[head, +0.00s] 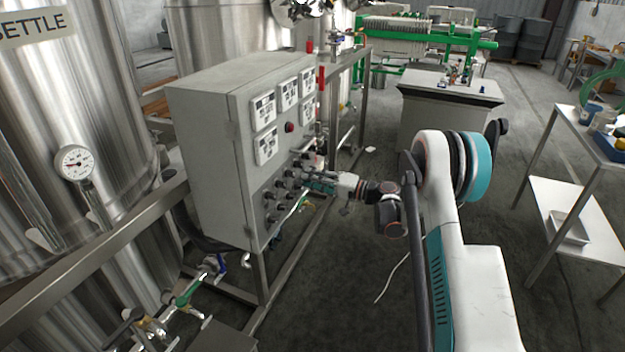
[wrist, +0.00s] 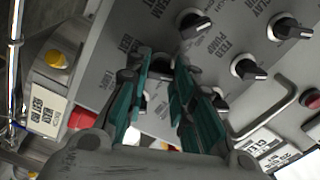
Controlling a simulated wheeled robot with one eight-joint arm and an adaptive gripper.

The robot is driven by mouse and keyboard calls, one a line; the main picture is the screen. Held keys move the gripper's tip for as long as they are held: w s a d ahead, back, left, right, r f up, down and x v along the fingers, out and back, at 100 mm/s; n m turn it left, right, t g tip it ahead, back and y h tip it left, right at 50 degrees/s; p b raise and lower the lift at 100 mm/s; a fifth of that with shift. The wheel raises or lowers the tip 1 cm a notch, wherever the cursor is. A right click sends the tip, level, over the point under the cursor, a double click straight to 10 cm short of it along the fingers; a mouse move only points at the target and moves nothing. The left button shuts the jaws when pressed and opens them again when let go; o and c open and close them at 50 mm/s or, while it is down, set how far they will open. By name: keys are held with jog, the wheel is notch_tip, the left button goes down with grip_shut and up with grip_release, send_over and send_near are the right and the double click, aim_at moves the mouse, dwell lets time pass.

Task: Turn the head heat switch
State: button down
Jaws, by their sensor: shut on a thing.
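A grey control cabinet (head: 215,160) stands left of centre in the head view, with several dark switch knobs on the lower part of its front panel. My gripper (head: 312,183) reaches this panel from the right, at the knob rows. In the wrist view my gripper (wrist: 162,62) has its two teal-padded fingers close around a dark knob (wrist: 161,65), which is mostly hidden between the fingertips. I cannot read that knob's label, so I cannot tell whether it is the head heat switch. Neighbouring knobs (wrist: 192,23) with white collars sit beside and above the fingers.
A bent metal handle (wrist: 275,112) stands out from the panel to the right of the fingers. A red button (head: 289,127) and several display units are above the knobs. Steel tanks (head: 75,130) stand left; a table (head: 565,200) stands right.

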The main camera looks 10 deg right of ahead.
jog(key=c, duration=1.6)
grip_release()
jog(key=shift+c, duration=0.2)
jog(key=v, duration=1.2)
